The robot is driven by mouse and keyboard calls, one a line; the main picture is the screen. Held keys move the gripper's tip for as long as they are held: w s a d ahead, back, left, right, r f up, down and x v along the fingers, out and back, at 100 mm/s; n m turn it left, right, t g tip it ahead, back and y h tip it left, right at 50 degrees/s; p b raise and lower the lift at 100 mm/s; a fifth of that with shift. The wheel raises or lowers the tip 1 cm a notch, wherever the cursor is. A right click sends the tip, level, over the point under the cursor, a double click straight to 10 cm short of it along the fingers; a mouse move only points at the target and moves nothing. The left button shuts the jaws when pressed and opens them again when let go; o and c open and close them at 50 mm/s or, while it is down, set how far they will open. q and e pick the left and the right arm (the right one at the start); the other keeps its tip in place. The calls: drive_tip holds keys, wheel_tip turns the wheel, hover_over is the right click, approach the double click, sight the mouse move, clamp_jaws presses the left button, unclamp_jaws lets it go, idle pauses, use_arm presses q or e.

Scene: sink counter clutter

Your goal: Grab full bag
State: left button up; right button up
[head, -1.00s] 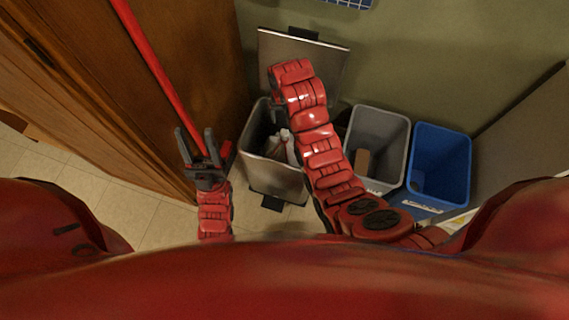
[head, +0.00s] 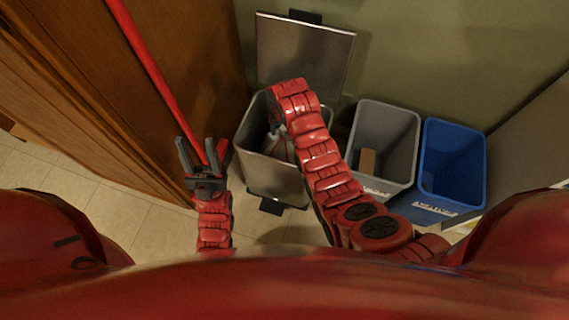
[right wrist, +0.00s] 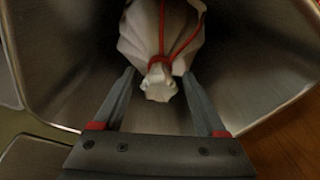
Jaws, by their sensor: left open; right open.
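The full bag (right wrist: 160,40) is white, tied at its neck with a red cord, and sits inside the metal trash can (head: 297,192). In the head view a small part of the bag (head: 280,148) shows; my right arm hides the rest. My right gripper (right wrist: 163,78) is open inside the can, its fingers on either side of the bag's tied neck. Whether they touch it I cannot tell. In the head view my right gripper is hidden by its own arm. My left gripper (head: 203,150) is open and empty, left of the can.
The can's lid (head: 303,55) stands open against the wall. A grey bin (head: 398,125) with a brown item and a blue bin (head: 455,160) stand to the right. A red pole (head: 150,65) and a wooden cabinet (head: 190,60) are at the left. Tiled floor is clear in front.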

drive_tip(key=shift+f, duration=0.1)
clamp_jaws()
idle(0.3)
idle(1.0)
